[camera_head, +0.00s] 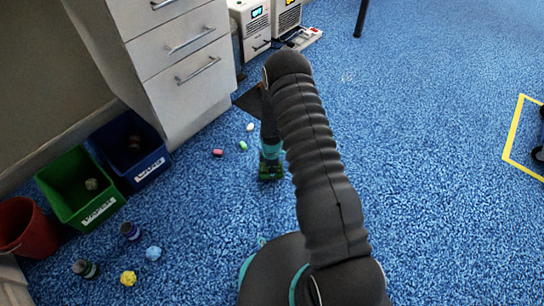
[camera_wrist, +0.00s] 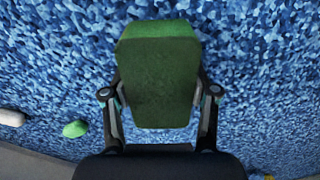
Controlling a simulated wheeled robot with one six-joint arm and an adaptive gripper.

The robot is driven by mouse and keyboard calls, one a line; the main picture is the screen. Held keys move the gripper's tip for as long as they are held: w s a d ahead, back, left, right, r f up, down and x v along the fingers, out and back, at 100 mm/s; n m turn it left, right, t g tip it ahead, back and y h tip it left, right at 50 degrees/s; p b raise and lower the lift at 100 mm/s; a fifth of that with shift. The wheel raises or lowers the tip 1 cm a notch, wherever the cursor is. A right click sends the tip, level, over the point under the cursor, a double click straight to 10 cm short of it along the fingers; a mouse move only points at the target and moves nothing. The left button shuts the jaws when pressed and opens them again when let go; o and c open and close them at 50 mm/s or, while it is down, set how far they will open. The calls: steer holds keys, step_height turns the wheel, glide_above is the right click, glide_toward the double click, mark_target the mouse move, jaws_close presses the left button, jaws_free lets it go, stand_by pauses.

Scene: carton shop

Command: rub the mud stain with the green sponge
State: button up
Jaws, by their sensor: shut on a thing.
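The green sponge (camera_wrist: 158,80) fills the upper middle of the wrist view as a green block with a darker face. My gripper (camera_wrist: 160,93) is shut on it, with one finger at each side. In the head view my gripper (camera_head: 269,158) points down at the blue carpet, and a little of the sponge (camera_head: 271,175) shows green at its tip, low over or on the floor; I cannot tell whether it touches. I cannot make out the mud stain in either view; the sponge or my arm may hide it.
A white drawer cabinet (camera_head: 190,95) stands left of my gripper. Small white (camera_head: 249,127), green (camera_head: 242,145) and pink (camera_head: 217,152) pieces lie nearby. Blue (camera_head: 155,165), green (camera_head: 62,208) and red (camera_head: 22,215) bins stand at left.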

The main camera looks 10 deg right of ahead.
step_height(320, 180, up, 3)
steer(key=shift+a+f, duration=0.1)
steer(key=shift+r+p, duration=1.55)
steer(key=shift+r, duration=1.2)
steer(key=shift+f, duration=0.1)
